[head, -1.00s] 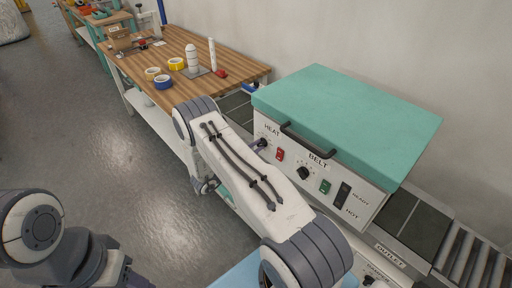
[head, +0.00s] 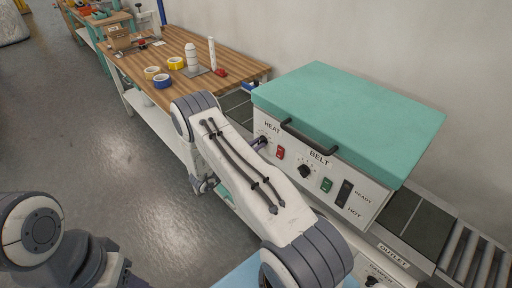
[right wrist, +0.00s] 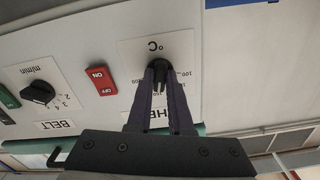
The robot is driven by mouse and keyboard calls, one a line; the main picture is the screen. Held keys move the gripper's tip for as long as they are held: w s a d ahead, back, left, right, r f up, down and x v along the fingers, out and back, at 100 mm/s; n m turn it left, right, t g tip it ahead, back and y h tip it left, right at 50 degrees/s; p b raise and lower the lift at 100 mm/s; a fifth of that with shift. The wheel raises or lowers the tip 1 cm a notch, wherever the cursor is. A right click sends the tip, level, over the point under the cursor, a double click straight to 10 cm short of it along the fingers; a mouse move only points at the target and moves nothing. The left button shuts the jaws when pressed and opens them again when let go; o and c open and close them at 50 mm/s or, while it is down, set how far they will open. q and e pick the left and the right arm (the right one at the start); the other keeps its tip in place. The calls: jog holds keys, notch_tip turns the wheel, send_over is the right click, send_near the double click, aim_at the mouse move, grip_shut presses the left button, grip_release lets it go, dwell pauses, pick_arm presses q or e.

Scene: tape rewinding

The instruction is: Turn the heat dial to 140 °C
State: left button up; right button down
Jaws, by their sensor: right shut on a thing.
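The heat dial (right wrist: 159,66) is a black knob on the white front panel, shown upside down in the right wrist view. A printed °C scale surrounds it. My right gripper (right wrist: 160,77) is shut on the dial, one dark finger on each side. The fingers cover part of the scale and the HEAT label, and I cannot read the dial's setting. In the head view my right gripper (head: 259,143) shows only as a small dark piece at the panel's left, mostly behind my arm. My left arm is at the lower left; its gripper is not in view.
The machine has a teal lid (head: 350,108) with a black handle (head: 308,136). Right of the heat dial are a red switch (head: 280,153), the belt dial (head: 305,171) and a green switch (head: 326,185). A wooden table (head: 150,55) with tape rolls stands behind left.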

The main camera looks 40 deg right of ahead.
jog(key=n, duration=0.5)
jog(key=shift+n+b, duration=0.3)
dwell(0.4)
jog(key=c, duration=0.8)
grip_release()
jog(key=shift+a, duration=0.15)
jog(key=a, duration=0.3)
jog(key=a+b, duration=0.1)
jog(key=a, duration=0.2)
jog(key=s+a+b, duration=0.1)
jog(key=a, duration=0.3)
jog(key=shift+a, duration=0.1)
jog(key=shift+w, duration=0.1)
